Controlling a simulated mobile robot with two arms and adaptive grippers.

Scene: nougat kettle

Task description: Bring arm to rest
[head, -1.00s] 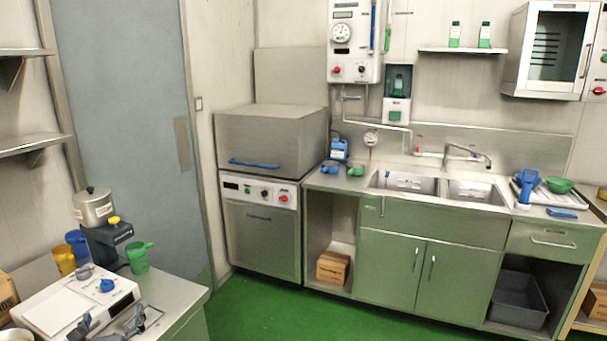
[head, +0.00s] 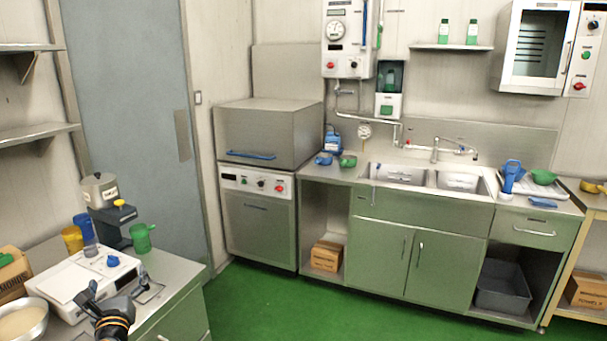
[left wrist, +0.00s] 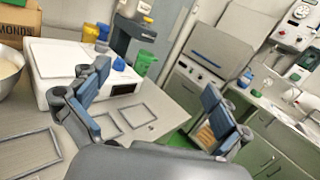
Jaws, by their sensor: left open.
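My left gripper (head: 114,286) reaches in at the bottom left of the head view, by the front of the white scale-like device (head: 82,284) on the left counter. In the left wrist view its two fingers (left wrist: 157,80) are spread wide with nothing between them. Beyond them show the white device (left wrist: 70,62) and bare counter with thin dark rectangular outlines. My right gripper is in neither view.
Close to the left gripper are a metal bowl (head: 22,322), a cardboard box (head: 14,272), yellow (head: 72,239) and green (head: 142,238) cups and a dark machine (head: 110,216). Green floor (head: 260,305) is open before the dishwasher (head: 258,222) and sink cabinet (head: 400,258).

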